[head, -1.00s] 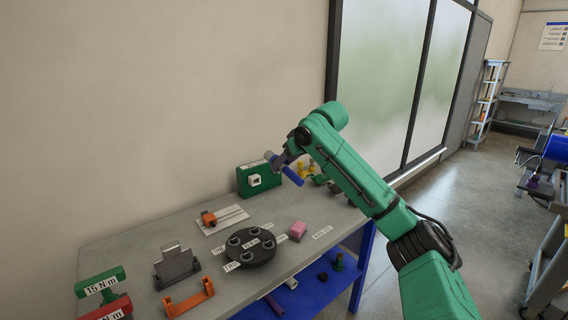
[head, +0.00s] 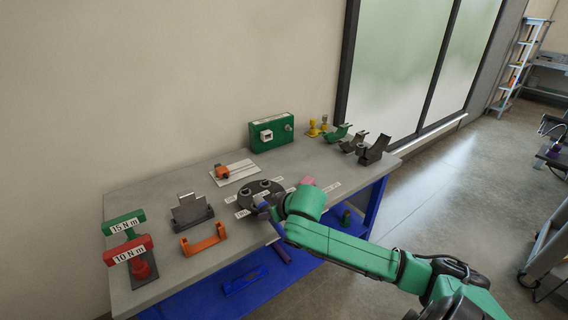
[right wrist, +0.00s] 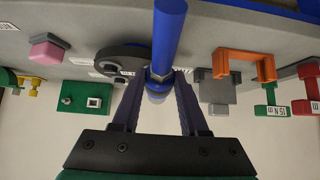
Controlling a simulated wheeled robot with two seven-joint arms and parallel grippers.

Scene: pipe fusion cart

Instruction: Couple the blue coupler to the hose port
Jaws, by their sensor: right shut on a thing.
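My right gripper (right wrist: 158,78) is shut on the blue coupler (right wrist: 168,38), a long blue cylinder with a pale collar between the fingers. In the head view the right gripper (head: 264,210) is low over the table near the dark round plate, and my arm partly hides it and the coupler. A green box (head: 260,142) stands at the back of the table against the wall, with a white square fitting (head: 266,135) and a round grey port (head: 289,127) on its front. The coupler is well apart from the box. My left gripper is not in view.
The dark round plate (head: 249,188) with sockets is close to the gripper. An orange bracket (head: 203,241), a grey block holder (head: 192,212), green and red torque tools (head: 127,253) stand at left. Green and dark holders (head: 372,150) stand at right. The lower shelf is blue (head: 207,297).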

